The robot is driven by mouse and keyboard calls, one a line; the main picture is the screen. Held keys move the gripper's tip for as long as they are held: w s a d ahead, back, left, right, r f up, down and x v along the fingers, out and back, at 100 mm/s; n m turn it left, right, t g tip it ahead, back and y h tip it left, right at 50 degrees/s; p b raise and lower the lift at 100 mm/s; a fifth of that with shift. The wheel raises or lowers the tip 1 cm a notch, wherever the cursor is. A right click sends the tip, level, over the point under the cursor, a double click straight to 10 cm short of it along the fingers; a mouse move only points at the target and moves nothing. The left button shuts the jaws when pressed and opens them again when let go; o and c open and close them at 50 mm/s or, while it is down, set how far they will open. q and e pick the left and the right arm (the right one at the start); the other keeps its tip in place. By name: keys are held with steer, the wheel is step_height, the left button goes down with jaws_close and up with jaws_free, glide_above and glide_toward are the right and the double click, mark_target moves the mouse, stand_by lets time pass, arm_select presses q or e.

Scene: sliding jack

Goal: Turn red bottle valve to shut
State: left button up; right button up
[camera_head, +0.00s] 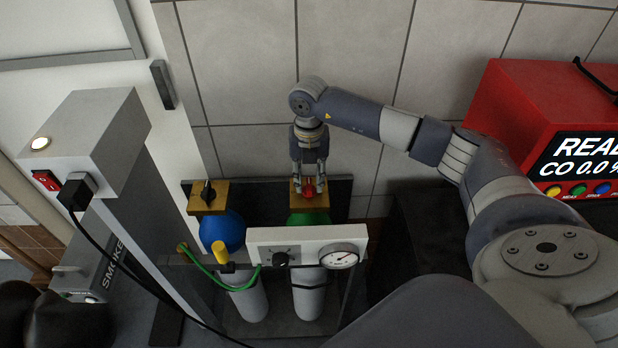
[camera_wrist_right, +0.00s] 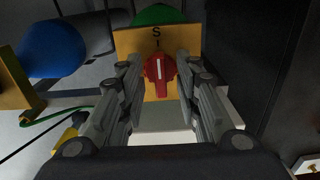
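The red bottle valve (camera_head: 308,190) is a small red knob on top of a yellow-brown block above the green-topped bottle (camera_head: 309,219). In the right wrist view the red knob (camera_wrist_right: 159,75) has a white line and sits on the yellow plate (camera_wrist_right: 130,44), below an "S" mark. My right gripper (camera_head: 309,181) points down over the knob. Its fingers (camera_wrist_right: 158,90) stand on both sides of the knob, open, with a visible gap on each side.
A blue bottle (camera_head: 222,232) with a black valve (camera_head: 208,191) stands to the left. A white gauge panel (camera_head: 306,246) is in front of the bottles. A grey column (camera_head: 150,200) stands left, and a red meter box (camera_head: 520,105) right.

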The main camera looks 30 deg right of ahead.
mark_target(309, 183)
step_height(309, 183, up, 12)
steer(key=shift+f, duration=0.15)
stand_by(0.7)
